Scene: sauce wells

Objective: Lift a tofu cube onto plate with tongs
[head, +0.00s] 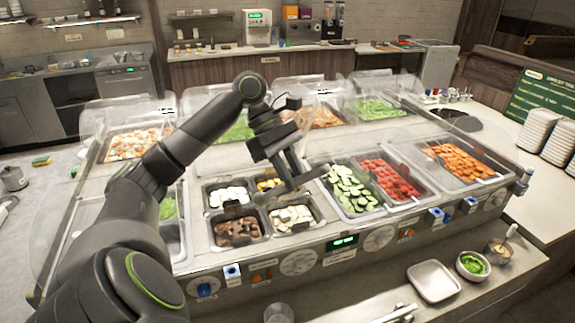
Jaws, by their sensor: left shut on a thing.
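My left gripper (291,172) hangs over the small wells of the counter. It is shut on grey metal tongs (318,173), which slant across the wells. Pale cream pieces, perhaps the tofu cubes (292,216), lie in the front right small well, just below the gripper. I cannot tell whether the tongs hold a cube. A white square plate (434,281) stands empty on the front ledge at the lower right. My right gripper is not in view.
Cucumber (350,189), red pieces (388,180) and orange pieces (463,162) fill larger pans to the right. Clear guards (400,84) stand around the wells. A green-filled bowl (472,265) and a sauce cup (498,250) stand right of the plate.

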